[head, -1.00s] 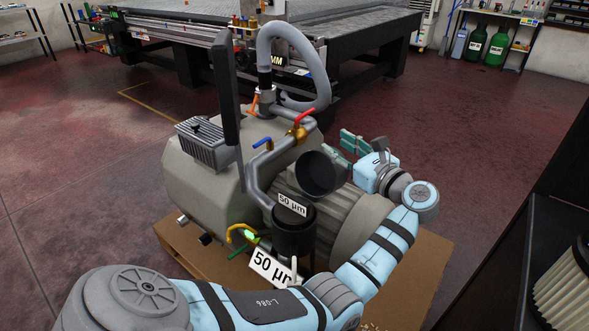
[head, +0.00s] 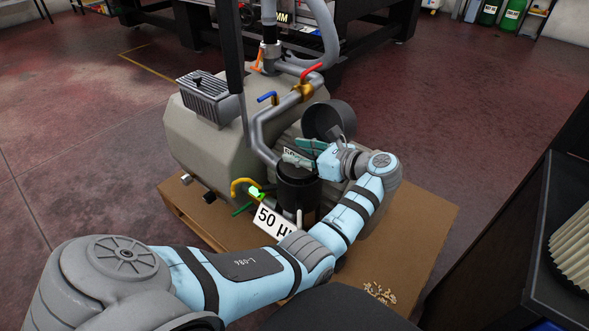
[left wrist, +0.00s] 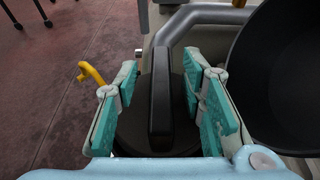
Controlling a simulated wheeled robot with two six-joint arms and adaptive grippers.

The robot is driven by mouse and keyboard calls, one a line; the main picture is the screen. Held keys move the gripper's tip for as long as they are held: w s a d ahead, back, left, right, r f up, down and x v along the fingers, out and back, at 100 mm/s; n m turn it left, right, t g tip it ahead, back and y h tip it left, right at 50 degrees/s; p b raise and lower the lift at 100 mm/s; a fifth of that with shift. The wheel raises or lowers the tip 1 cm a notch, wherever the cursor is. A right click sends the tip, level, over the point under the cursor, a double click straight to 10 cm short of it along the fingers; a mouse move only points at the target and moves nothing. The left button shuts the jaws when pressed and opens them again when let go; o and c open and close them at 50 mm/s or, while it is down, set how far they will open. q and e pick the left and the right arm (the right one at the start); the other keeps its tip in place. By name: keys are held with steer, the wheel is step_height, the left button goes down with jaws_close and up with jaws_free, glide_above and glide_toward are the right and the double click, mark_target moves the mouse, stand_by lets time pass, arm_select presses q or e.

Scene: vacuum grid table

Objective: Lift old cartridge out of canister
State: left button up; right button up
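The black canister (head: 298,198) stands at the front of the grey pump, with its round black lid (head: 328,118) swung up behind it. In the left wrist view a dark round top (left wrist: 183,132) with a raised black bar handle (left wrist: 161,95) lies below my gripper; I take it for the old cartridge's end. My left gripper (head: 302,154) is over the canister mouth. In the left wrist view its teal-padded fingers (left wrist: 163,100) are open on both sides of the handle, with gaps. The cartridge's body is hidden. My right gripper is not in view.
The open lid (left wrist: 285,75) stands close on the right of the fingers. Grey pipes and a yellow valve handle (left wrist: 92,73) are nearby. A cream pleated cartridge (head: 573,248) lies on a dark surface at right. Crumbs (head: 379,292) lie on the brown base board.

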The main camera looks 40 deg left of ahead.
arm_select(q)
jaws_close()
stand_by(0.5)
